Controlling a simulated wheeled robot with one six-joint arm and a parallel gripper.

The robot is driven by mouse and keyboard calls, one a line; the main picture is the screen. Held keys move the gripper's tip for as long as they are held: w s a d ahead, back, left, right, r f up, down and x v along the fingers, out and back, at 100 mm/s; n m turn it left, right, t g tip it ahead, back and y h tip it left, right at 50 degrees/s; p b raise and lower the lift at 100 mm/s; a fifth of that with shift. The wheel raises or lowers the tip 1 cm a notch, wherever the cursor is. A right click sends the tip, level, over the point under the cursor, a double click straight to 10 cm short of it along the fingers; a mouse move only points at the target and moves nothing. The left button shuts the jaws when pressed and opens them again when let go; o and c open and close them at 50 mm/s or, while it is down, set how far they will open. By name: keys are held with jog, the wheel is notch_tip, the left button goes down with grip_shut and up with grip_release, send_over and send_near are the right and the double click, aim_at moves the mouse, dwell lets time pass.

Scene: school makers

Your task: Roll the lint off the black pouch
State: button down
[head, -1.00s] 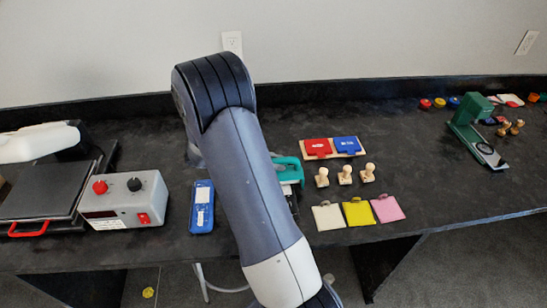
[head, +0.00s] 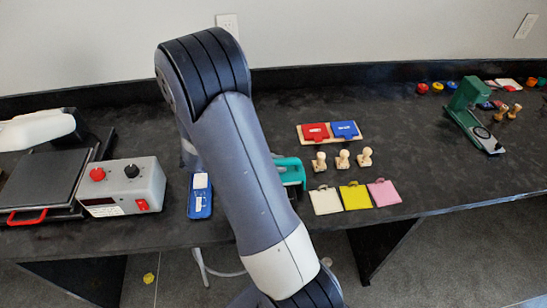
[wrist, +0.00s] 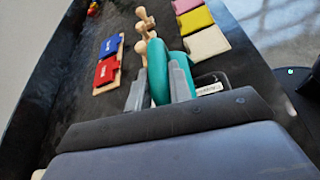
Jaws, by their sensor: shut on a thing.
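The tool also shows in the head view (head: 292,172), partly behind my arm, which hides my gripper there.
Wooden stamps (head: 342,160), a tray with red and blue pads (head: 331,143), and white, yellow and pink cards (head: 355,197) lie close on the right. A blue device (head: 200,197) and a grey control box (head: 126,187) stand left. The bench's front edge is near.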

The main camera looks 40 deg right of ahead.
jog(key=shift+s+a, duration=0.55)
jog(key=shift+s, duration=0.35)
jog(key=shift+s+a, duration=0.5)
jog(key=shift+s, duration=0.35)
jog(key=shift+s+a, duration=0.55)
jog(key=shift+s, duration=0.35)
jog(key=shift+w+d+p, duration=0.25)
jog(key=shift+w+d, duration=1.05)
jog(key=shift+w, duration=0.85)
jog(key=shift+w+d+p, duration=0.2)
jog(key=shift+w+d, duration=1.15)
jog(key=shift+w, duration=0.8)
jog(key=shift+w+d+p, duration=0.25)
jog(key=shift+w+d, duration=1.05)
jog(key=shift+w, duration=0.85)
notch_tip(320, 180, up, 7)
jog(key=p, duration=0.5)
